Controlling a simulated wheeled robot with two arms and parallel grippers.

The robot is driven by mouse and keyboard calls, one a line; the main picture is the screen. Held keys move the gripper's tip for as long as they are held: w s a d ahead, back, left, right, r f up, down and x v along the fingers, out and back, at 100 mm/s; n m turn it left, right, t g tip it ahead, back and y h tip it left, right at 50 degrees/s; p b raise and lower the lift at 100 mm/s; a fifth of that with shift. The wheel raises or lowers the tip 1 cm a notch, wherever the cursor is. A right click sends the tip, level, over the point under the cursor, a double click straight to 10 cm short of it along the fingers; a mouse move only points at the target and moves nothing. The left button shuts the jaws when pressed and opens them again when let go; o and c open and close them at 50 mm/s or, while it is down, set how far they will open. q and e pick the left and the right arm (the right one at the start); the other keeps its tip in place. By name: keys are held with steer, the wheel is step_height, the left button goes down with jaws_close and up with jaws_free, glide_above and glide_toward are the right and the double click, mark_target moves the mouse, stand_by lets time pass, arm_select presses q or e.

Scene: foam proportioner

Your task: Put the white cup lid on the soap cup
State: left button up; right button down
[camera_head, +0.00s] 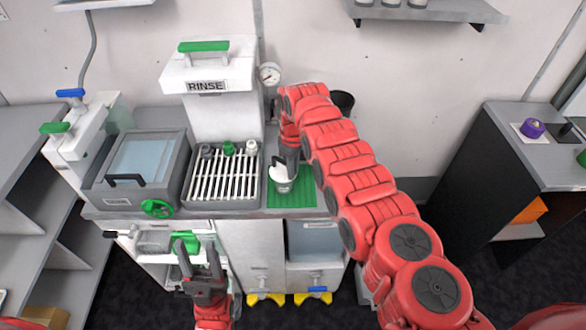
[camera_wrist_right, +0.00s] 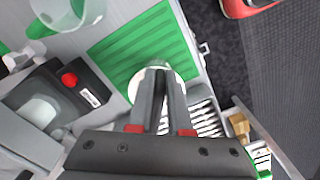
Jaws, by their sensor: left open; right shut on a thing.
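The soap cup (camera_head: 284,187), pale with a green mark, stands on the green mat (camera_head: 312,194) at the counter's front. The white cup lid (camera_head: 280,173) is at the cup's top and looks tilted in the head view. My right gripper (camera_head: 284,163) reaches down from above and is shut on the lid. In the right wrist view its fingertips (camera_wrist_right: 164,72) are close together over a white round shape (camera_wrist_right: 135,88). I cannot tell whether the lid is seated on the rim. My left gripper (camera_head: 198,252) is open and empty in front of the counter, below its top.
A drain rack (camera_head: 222,185) with small fittings stands left of the mat, under the RINSE unit (camera_head: 208,75). A grey basin (camera_head: 145,165) is further left. A black cup (camera_head: 343,100) stands behind my right arm. The mat's right part is clear.

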steer(key=shift+f, duration=0.3)
steer(key=c, duration=1.1)
jaws_free()
steer(key=shift+c, duration=0.2)
steer(key=shift+r, duration=0.1)
steer(key=shift+r+p, duration=0.8)
steer(key=shift+r, duration=0.5)
steer(key=shift+r+p, duration=0.8)
steer(key=shift+r, duration=0.6)
steer(key=shift+w+r+p, duration=0.1)
steer(key=shift+r+p, duration=0.25)
steer(key=shift+r, duration=2.45)
